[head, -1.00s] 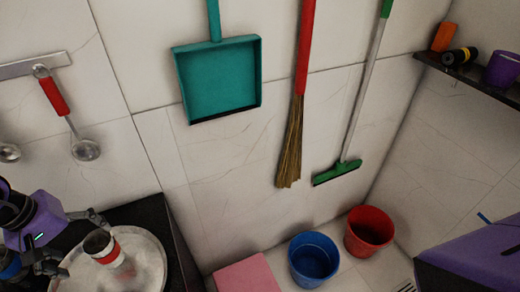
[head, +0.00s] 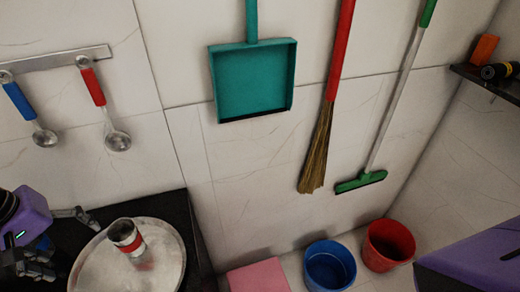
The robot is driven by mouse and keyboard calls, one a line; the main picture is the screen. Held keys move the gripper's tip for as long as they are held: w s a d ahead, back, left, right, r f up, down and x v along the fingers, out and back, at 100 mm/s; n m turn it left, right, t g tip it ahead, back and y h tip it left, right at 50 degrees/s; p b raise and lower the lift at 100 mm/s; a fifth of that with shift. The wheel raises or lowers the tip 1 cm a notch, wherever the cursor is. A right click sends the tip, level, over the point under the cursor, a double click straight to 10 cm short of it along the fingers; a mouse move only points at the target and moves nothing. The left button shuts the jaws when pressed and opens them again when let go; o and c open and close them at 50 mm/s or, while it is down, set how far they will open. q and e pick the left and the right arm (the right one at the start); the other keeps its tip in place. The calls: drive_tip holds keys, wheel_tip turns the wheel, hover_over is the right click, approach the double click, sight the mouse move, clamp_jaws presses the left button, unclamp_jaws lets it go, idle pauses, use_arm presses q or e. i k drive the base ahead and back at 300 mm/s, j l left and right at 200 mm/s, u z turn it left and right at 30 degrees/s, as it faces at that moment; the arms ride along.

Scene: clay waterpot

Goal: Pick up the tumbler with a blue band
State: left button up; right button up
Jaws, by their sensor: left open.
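A steel tumbler with a red band (head: 127,238) stands on a round steel tray (head: 172,268) on the dark counter. No tumbler with a blue band can be made out now. My left gripper (head: 66,243) is open at the lower left, over the tray's left edge. Its fingers point towards the red-banded tumbler, with a gap between them and it. Nothing shows between the fingers. My left gripper and arm hide part of the counter at the far left. My right gripper is out of view.
The black counter (head: 165,205) ends right of the tray. Below stand a pink box (head: 258,277), a blue bucket (head: 330,268) and a red bucket (head: 388,245). Ladles, a teal dustpan (head: 253,80), a broom (head: 320,150) and a green wiper (head: 361,182) hang on the wall.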

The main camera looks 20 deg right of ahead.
sight(42, 243)
drive_tip(key=u, duration=1.15)
